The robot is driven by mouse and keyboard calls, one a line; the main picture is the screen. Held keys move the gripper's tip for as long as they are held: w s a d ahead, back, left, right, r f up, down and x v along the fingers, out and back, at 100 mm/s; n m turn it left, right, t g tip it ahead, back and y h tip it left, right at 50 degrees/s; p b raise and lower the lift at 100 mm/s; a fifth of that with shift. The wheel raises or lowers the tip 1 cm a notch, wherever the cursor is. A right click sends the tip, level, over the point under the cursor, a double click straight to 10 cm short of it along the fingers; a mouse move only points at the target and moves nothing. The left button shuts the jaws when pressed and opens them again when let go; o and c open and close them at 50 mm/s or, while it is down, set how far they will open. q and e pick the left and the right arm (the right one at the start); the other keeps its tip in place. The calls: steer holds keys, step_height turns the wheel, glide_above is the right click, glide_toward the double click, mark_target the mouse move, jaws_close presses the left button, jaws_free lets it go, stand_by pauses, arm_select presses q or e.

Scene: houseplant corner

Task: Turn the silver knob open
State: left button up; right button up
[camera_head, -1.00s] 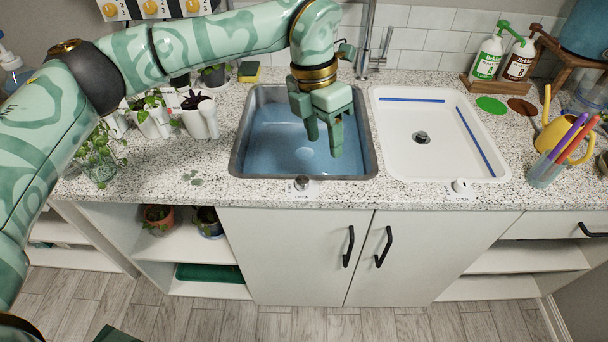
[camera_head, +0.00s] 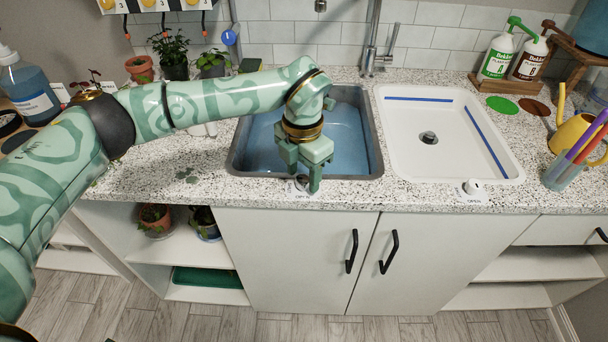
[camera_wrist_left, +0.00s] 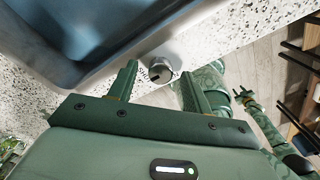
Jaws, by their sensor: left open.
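The silver knob (camera_wrist_left: 160,70) is a short round metal knob on the counter's front edge, before the blue-filled sink. The left wrist view shows it between and just beyond my left gripper's two fingers, with a gap on each side. In the head view the silver knob (camera_head: 301,182) is mostly hidden by the fingers. My left gripper (camera_head: 304,180) is open and empty, pointing down at the front rim of the sink. A label beside the knob is partly covered. My right gripper is not in the head view; green parts of mine show small in the left wrist view.
The grey sink (camera_head: 375,165) holds bluish water. A white basin (camera_head: 450,150) with a second, white knob (camera_head: 472,186) lies to its right. Plants and bottles stand at the back and sides. Cabinet doors (camera_head: 290,260) with black handles are below.

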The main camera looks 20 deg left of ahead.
arm_select(q)
steer(key=shift+f, duration=0.3)
steer(key=c, duration=1)
steer(key=shift+o, duration=0.2)
